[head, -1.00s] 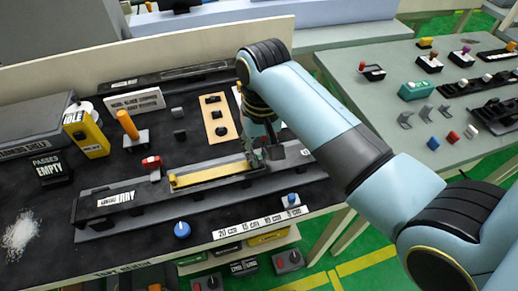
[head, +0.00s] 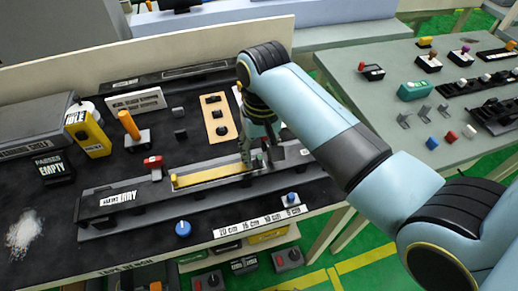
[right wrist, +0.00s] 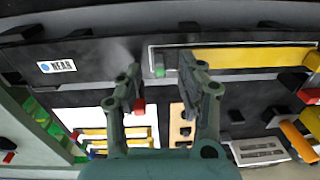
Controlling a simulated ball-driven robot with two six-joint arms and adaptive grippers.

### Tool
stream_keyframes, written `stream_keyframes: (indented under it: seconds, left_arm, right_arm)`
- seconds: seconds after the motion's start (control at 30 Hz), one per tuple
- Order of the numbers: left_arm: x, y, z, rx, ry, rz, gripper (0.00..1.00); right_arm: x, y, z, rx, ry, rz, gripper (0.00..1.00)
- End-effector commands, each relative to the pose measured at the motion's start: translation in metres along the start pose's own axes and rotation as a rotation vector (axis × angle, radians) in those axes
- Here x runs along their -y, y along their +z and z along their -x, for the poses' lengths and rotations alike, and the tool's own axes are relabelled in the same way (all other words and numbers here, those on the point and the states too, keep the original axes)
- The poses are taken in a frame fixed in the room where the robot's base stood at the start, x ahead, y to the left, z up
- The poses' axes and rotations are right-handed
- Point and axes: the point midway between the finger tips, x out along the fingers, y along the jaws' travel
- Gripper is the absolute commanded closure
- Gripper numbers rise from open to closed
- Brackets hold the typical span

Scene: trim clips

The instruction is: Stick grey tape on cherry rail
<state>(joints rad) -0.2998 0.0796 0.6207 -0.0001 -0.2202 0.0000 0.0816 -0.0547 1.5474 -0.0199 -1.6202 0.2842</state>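A long dark grey rail (head: 150,204) lies along the front of the bench in the head view. A yellow strip (head: 208,176) lies in its middle part, and also shows in the right wrist view (right wrist: 255,58). My right gripper (head: 261,157) is low over the rail, just right of the strip's right end. In the right wrist view its two fingers (right wrist: 160,78) stand apart with nothing clearly held. A small green piece (right wrist: 159,70) shows between them, by the strip's end. I cannot make out grey tape or a cherry label. My left gripper is out of view.
A red clip (head: 153,162) and a blue knob (head: 183,228) sit near the rail. A side table (head: 450,130) with several small parts is at right.

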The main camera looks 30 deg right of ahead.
Motion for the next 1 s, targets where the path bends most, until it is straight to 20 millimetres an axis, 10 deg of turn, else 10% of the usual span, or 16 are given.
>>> stream_keyframes:
  seconds: [0.27, 0.7, 1.0]
  left_arm:
    - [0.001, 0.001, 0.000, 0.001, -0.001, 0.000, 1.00]
    - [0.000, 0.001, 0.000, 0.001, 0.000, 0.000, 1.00]
    - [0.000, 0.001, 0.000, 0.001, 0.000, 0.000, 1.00]
  right_arm:
    - [0.000, -0.001, 0.010, -0.002, 0.000, 0.000, 0.61]
    - [0.000, -0.001, 0.100, -0.003, -0.001, 0.000, 0.61]
    - [0.000, 0.000, 0.120, -0.001, 0.000, 0.000, 0.61]
